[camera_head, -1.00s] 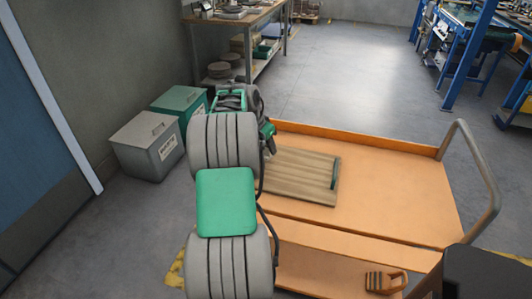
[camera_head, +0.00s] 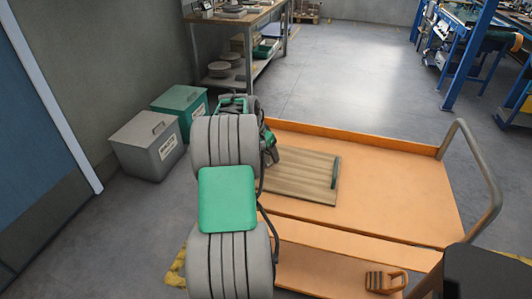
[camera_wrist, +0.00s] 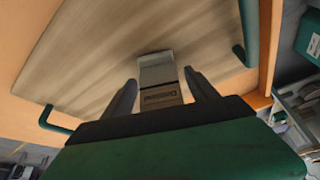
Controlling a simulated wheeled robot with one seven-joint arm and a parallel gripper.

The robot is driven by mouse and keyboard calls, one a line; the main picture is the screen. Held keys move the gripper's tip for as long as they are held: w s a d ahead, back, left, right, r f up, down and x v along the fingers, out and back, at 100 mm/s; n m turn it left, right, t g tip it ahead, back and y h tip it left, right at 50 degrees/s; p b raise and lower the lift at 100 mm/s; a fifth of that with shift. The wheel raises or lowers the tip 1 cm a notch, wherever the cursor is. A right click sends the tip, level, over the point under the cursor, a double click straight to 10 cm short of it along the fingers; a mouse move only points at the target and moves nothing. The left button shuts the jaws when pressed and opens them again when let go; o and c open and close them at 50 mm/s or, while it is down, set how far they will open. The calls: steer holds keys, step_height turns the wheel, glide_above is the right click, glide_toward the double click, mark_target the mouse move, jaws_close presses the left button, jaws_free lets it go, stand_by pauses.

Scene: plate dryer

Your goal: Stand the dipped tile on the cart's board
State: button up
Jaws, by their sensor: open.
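The tile (camera_wrist: 158,72) is two-toned, pale grey on one part and brown with a dark printed mark on the other. In the wrist view it is at the wooden board (camera_wrist: 92,60), between the ends of my gripper's fingers. My gripper (camera_wrist: 160,88) is open, one finger on each side of the tile. I cannot tell whether the fingers touch it. The board (camera_head: 305,178) lies on the orange cart (camera_head: 385,200) in the head view, with a dark green handle at its right end. My arm hides the tile and most of the gripper there.
A grey bin (camera_head: 148,145) and a green bin (camera_head: 180,104) stand by the wall left of my arm. A workbench (camera_head: 240,17) is behind. The cart's grey push rail (camera_head: 478,170) rises at the right. The cart deck right of the board is clear.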

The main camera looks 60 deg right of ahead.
steer(key=shift+r, duration=0.5)
steer(key=v, duration=1.1)
steer(key=w+a+n+t, duration=0.1)
steer(key=w+a+n, duration=0.25)
steer(key=a, duration=0.55)
steer(key=w+a+n+t+y, duration=0.1)
steer(key=w+a+n, duration=0.25)
steer(key=a, duration=0.55)
steer(key=w+a+n+t, duration=0.1)
steer(key=w+a+n, duration=0.3)
steer(key=a, duration=0.5)
steer(key=s+a+f+n+y, duration=0.1)
steer(key=s+a+f+n, duration=0.1)
steer(key=a, duration=0.6)
steer(key=s+a+f+n+y, duration=0.1)
steer(key=s+a+f+n, duration=0.1)
steer(key=a, duration=0.7)
steer(key=s+a+f+n+y, duration=0.1)
steer(key=s+a+n, duration=0.3)
steer(key=a, duration=0.5)
steer(key=shift+s+a+f+n+p, duration=0.2)
steer(key=shift+f+n+p, duration=0.2)
steer(key=shift+f+n, duration=0.55)
steer(key=shift+r, duration=0.2)
